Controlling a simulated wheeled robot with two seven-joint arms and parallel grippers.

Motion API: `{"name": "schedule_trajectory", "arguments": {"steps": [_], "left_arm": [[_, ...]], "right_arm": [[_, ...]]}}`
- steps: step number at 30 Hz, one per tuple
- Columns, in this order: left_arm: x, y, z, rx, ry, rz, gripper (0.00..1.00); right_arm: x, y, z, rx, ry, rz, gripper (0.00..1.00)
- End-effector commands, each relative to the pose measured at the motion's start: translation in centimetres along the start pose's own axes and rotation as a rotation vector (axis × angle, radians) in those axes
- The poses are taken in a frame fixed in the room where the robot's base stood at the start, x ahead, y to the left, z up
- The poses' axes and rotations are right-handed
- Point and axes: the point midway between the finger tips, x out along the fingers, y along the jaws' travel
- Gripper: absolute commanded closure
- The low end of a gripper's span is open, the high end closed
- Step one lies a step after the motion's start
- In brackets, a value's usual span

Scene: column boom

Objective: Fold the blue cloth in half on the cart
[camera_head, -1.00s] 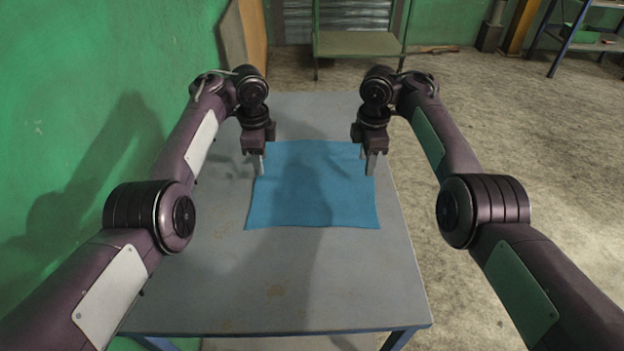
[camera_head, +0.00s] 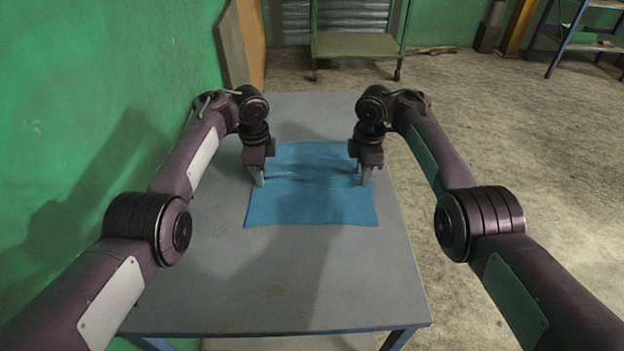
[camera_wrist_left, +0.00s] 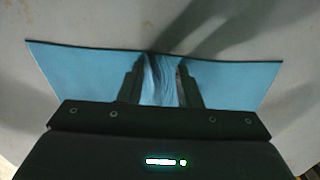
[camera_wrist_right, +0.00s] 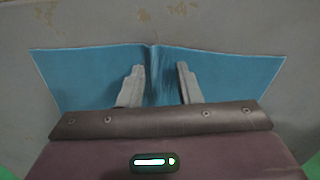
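The blue cloth (camera_head: 305,205) lies on the grey cart (camera_head: 290,275), with a wrinkled ridge running across it between my grippers. My left gripper (camera_head: 257,178) is low at the cloth's left edge. In the left wrist view, its two fingers (camera_wrist_left: 160,85) stand apart, with raised, creased cloth (camera_wrist_left: 70,75) between them. My right gripper (camera_head: 366,177) is low at the cloth's right edge. In the right wrist view, its fingers (camera_wrist_right: 160,85) are also apart, on either side of a crease in the cloth (camera_wrist_right: 75,75). The fingertips' contact with the cloth is hard to see.
A green wall (camera_head: 80,90) stands close on the left, with a board (camera_head: 243,45) leaning beyond the cart. A green trolley (camera_head: 357,45) stands behind. The cart's near part is bare. Open floor (camera_head: 500,130) lies to the right.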

Motion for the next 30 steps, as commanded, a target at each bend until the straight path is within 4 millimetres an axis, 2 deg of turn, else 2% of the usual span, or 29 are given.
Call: {"name": "schedule_trajectory", "arguments": {"steps": [14,30], "left_arm": [[0.14,0.07,0.02,0.0,0.0,0.003,1.0],[-0.26,0.07,0.02,0.0,0.0,0.003,1.0]], "right_arm": [[0.12,-0.06,-0.01,0.0,0.0,-0.002,1.0],[-0.29,-0.06,0.0,0.0,0.0,-0.002,1.0]]}}
